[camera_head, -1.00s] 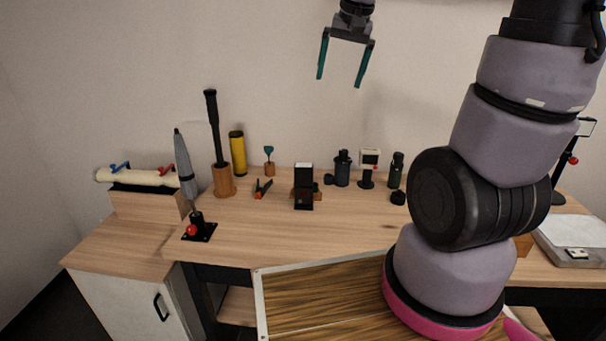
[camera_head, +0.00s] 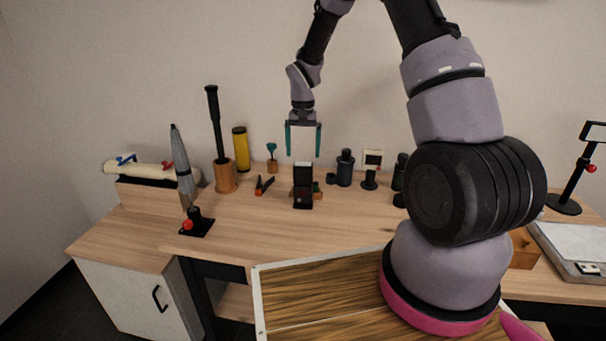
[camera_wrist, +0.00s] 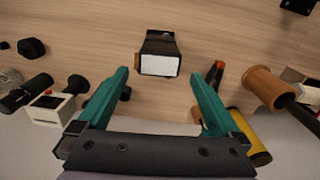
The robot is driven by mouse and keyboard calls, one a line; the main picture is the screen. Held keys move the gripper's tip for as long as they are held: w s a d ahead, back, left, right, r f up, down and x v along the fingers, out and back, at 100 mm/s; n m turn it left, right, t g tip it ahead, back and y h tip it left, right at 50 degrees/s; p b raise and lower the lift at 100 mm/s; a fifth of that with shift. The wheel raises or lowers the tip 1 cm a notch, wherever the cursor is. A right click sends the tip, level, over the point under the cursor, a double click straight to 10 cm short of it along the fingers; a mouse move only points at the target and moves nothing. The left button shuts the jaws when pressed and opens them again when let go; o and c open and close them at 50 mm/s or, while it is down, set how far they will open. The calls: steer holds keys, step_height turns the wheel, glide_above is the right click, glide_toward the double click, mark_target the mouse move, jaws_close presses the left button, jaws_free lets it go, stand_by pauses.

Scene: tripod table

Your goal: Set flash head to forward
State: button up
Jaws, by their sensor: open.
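The flash (camera_head: 303,188) is a black unit standing on the wooden table, with a white panel at the top of its head. In the wrist view the flash head (camera_wrist: 157,65) shows its white panel toward the camera, ahead of and between the fingertips. My gripper (camera_head: 304,154) is open and empty, its teal fingers pointing down just above the flash, one to each side. In the wrist view my gripper (camera_wrist: 158,74) has nothing between its fingers. I see no contact with the flash. The foot of the flash is hard to make out.
Orange-handled pliers (camera_head: 264,185), a yellow cylinder (camera_head: 241,150) and a wooden holder (camera_head: 225,177) stand left of the flash. The table (camera_head: 270,230) is clear in front.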

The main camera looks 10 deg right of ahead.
mark_target(303, 173)
step_height(303, 173, down, 9)
steer(key=shift+f, duration=0.1)
stand_by(0.3)
steer(key=c, duration=1.2)
